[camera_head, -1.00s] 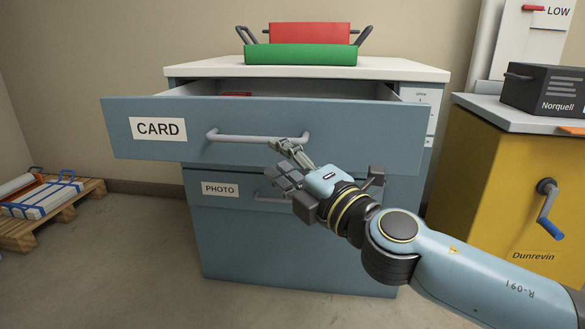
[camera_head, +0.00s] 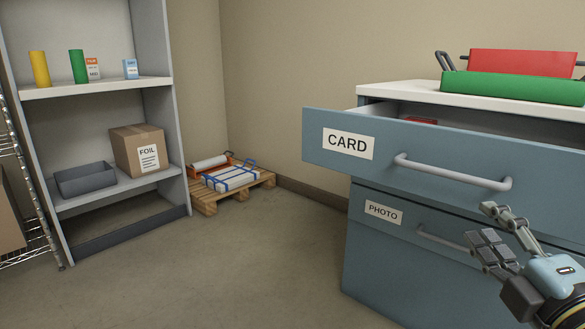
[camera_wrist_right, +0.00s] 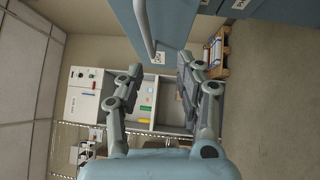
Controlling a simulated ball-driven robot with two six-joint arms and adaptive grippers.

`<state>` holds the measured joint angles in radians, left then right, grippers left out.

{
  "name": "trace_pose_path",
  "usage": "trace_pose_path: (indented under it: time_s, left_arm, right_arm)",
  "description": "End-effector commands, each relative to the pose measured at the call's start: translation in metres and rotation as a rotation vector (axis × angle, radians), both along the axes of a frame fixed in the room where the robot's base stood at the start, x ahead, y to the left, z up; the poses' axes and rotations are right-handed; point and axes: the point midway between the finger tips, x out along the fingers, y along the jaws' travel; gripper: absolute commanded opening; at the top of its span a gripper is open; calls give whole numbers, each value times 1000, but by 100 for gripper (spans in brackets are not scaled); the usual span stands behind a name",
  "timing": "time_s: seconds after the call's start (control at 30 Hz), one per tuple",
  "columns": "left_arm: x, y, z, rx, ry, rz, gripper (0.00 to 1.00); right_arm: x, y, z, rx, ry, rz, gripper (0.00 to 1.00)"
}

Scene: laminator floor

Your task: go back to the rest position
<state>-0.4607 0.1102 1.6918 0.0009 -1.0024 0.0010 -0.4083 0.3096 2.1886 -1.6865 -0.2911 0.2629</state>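My right gripper (camera_head: 492,228) is at the lower right of the head view, in front of the blue cabinet (camera_head: 372,268). Its fingers are spread with nothing between them. In the right wrist view my right gripper (camera_wrist_right: 155,95) also shows its two fingers wide apart and empty. The CARD drawer (camera_head: 320,145) is pulled out, and its grey handle (camera_head: 452,172) is above and left of the gripper, apart from it. The PHOTO drawer (camera_head: 395,232) below is shut. My left gripper is not in either view.
A grey shelf unit (camera_head: 165,110) stands at the left with a cardboard FOIL box (camera_head: 130,140) and a dark bin (camera_head: 85,182). A wooden pallet (camera_head: 205,202) with wrapped packs is by the wall. The middle floor is clear.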

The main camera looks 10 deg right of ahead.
Motion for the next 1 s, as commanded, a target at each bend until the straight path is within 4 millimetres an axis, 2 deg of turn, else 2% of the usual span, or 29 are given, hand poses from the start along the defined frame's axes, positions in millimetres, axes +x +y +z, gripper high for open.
trace_pose_path:
  time_s: [0.07,0.17,0.2,0.27,0.3,0.4,0.5,0.63,0.8,0.87,1.0]
  left_arm:
    - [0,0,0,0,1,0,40]
    - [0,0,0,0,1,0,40]
    - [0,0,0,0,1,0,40]
    - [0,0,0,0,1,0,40]
    - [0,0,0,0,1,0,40]
    - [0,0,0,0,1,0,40]
    - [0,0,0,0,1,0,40]
    - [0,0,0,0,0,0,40]
    - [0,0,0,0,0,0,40]
    - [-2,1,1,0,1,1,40]
    - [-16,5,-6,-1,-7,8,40]
  right_arm:
    - [-6,-12,-35,119,67,-57,36]
    - [-25,-37,-99,346,183,-203,36]
    - [-37,-46,-129,443,238,-276,36]
    - [-59,-56,-174,581,324,-392,36]
    - [-76,-59,-203,667,384,-469,36]
    - [-122,-58,-267,852,533,-647,36]
    - [-165,-45,-315,996,670,-793,36]
    - [-215,-22,-357,1140,834,-943,36]
    - [-272,15,-390,1292,1051,-1101,36]
    - [-285,23,-391,1304,1122,-1129,36]
    - [-297,17,-397,1311,1100,-1122,36]
